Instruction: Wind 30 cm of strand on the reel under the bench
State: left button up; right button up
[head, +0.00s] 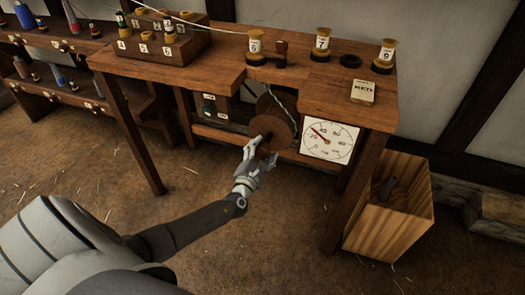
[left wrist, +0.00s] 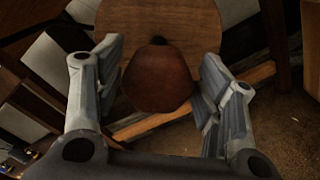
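The round wooden reel (head: 272,118) hangs under the bench, below the notch in its front edge. A pale strand (head: 284,100) comes down beside it. My left gripper (head: 258,152) is in front of the reel. In the left wrist view its two fingers (left wrist: 160,75) stand apart on either side of a brown knob (left wrist: 158,80), with the reel's face (left wrist: 190,22) behind. A narrow gap shows at the left finger; contact at the right is unclear. A white dial (head: 328,141) with a red needle pointing up-left is right of the reel. My right gripper is not in view.
The bench top (head: 220,70) carries numbered spools, a dark ring (head: 349,61), a card marked RED (head: 363,91) and a stepped block (head: 165,48). A wooden bin (head: 392,230) stands by the right bench leg. A rack (head: 60,85) is at the left. The floor in front is clear.

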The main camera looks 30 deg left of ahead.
pick_arm(q)
jog(key=shift+o, duration=0.2)
jog(key=v, duration=1.2)
jog(key=shift+r, duration=0.1)
dwell(0.3)
